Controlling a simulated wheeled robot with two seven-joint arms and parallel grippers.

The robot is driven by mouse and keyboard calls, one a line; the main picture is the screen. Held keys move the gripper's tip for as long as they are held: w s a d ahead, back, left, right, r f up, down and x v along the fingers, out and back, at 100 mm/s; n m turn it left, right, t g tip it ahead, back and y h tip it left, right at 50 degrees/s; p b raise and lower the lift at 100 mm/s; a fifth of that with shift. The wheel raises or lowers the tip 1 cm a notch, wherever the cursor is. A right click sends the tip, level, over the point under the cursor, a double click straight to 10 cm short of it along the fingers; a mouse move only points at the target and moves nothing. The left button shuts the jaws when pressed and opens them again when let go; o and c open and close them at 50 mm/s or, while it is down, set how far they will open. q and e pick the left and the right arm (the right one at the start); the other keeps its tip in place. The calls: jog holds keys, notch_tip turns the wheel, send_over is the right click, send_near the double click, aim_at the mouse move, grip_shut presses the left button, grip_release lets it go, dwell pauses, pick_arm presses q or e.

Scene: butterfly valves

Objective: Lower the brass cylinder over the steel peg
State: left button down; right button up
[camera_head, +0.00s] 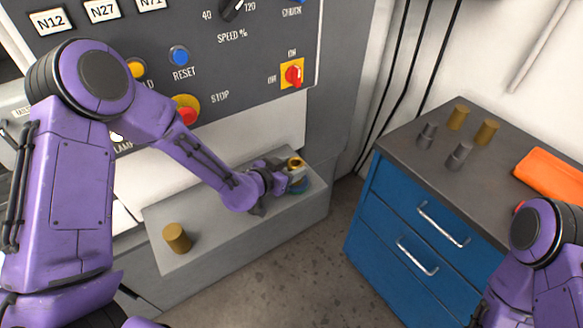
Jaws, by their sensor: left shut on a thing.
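My left gripper (278,180) is at the right part of the grey ledge, shut on a brass cylinder (296,163). Its round brass top with a dark opening shows, and the fingers hide part of its side. A teal round piece (301,185) shows just below it. I cannot tell whether a steel peg is under or inside the held cylinder. Another brass cylinder (177,238) stands upright on the left of the ledge. My right gripper is out of view; only part of its arm shows at the lower right.
A blue cabinet (385,215) at the right carries two brass cylinders (458,117) (487,132), two grey steel cylinders (428,135) (460,155) and an orange cloth (552,174). A control panel (235,70) with knobs and buttons rises behind the ledge (230,250). The ledge between is clear.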

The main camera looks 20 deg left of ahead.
pick_arm(q)
jog(key=shift+f, duration=0.2)
dwell(0.3)
jog(key=shift+c, duration=2.3)
grip_release()
jog(key=shift+o, duration=0.4)
jog(key=shift+s, duration=0.1)
jog(key=b+v, duration=0.1)
jog(key=v, duration=0.9)
jog(key=shift+r+b, duration=0.15)
jog(key=shift+b, duration=0.25)
jog(key=shift+s+a, duration=0.1)
jog(key=shift+s, duration=0.05)
